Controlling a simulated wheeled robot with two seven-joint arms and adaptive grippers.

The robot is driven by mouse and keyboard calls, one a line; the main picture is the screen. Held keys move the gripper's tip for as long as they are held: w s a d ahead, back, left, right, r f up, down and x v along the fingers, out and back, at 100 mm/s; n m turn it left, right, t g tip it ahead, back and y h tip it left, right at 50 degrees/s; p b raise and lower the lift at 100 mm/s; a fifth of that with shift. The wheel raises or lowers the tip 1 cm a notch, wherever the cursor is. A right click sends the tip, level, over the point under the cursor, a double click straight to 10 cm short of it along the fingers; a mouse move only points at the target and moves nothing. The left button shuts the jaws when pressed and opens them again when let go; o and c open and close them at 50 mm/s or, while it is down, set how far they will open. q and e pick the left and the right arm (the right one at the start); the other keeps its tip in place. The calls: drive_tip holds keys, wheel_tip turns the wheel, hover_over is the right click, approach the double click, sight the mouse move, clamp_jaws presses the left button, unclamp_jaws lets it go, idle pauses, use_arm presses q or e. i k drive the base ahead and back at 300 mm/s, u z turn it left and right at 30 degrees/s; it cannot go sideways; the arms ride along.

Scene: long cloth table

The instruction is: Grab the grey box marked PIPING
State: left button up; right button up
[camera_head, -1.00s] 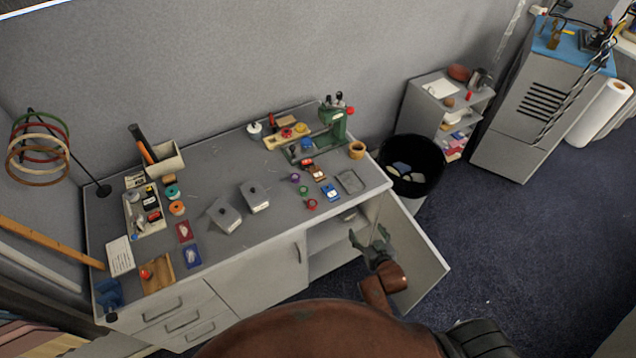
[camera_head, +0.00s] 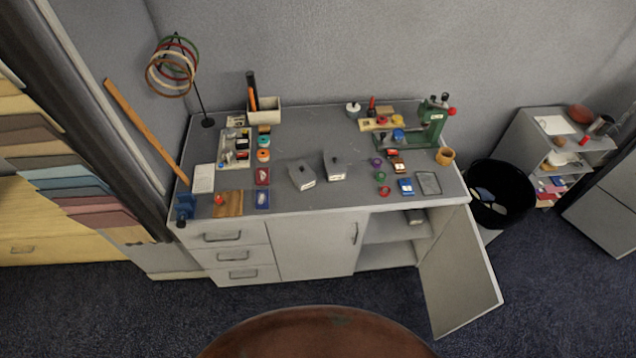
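Two grey boxes with small dark knobs on top stand on the middle of the worktop, the left grey box (camera_head: 302,177) and the right grey box (camera_head: 335,169). Each has a pale label on its front, too small to read, so I cannot tell which one is marked PIPING. Another grey object (camera_head: 416,217) sits on the upper level inside the open cabinet, partly in shadow; no marking is readable on it. Neither of my grippers is in view.
The cabinet door (camera_head: 458,270) stands open, jutting towards me at the right. A black bin (camera_head: 499,194) is beyond it. A green press (camera_head: 428,125), spools and small coloured items crowd the worktop (camera_head: 310,202). Carpet (camera_head: 290,300) in front is clear.

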sight(334, 178)
drive_tip(key=u, duration=0.4)
drive_tip(key=k, duration=0.9)
drive_tip(key=u, duration=1.15)
drive_tip(key=i, duration=1.55)
drive_tip(key=z, duration=0.95)
drive_tip(key=i, duration=0.6)
drive_tip(key=z, duration=0.65)
